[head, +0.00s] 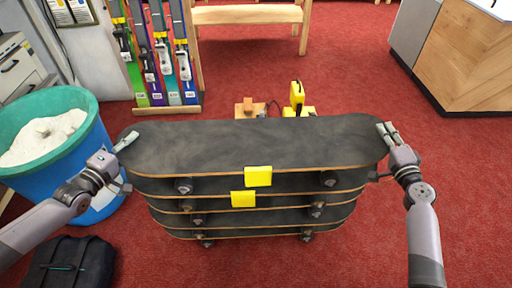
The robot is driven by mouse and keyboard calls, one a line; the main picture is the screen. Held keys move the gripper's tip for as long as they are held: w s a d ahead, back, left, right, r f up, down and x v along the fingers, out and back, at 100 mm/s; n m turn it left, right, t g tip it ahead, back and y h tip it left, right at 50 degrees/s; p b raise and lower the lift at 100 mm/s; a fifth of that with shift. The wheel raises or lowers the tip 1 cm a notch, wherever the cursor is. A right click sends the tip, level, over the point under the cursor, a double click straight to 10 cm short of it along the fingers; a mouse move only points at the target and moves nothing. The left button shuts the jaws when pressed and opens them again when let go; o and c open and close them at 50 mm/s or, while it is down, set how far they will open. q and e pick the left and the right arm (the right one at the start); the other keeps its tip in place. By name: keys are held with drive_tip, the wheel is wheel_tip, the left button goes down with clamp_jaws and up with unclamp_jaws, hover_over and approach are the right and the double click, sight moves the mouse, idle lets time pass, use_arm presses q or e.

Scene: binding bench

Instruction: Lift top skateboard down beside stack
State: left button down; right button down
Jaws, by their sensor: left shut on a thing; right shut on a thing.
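A stack of several dark skateboards (250,205) stands in the middle of the head view, their decks edged in light wood. The top skateboard (255,143) is level and lies above the others, and I cannot tell whether it touches the one below. My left gripper (127,142) is shut on its left end. My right gripper (386,134) is shut on its right end. Yellow tags (258,176) hang at the near edge. Wheels show between the boards.
A blue bin (62,150) of white material stands close at the left, with a black bag (70,265) in front. A yellow tool (297,97) sits behind the stack. Skis (160,60) stand in a rack. Red carpet (465,200) is clear at the right.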

idle(0.8)
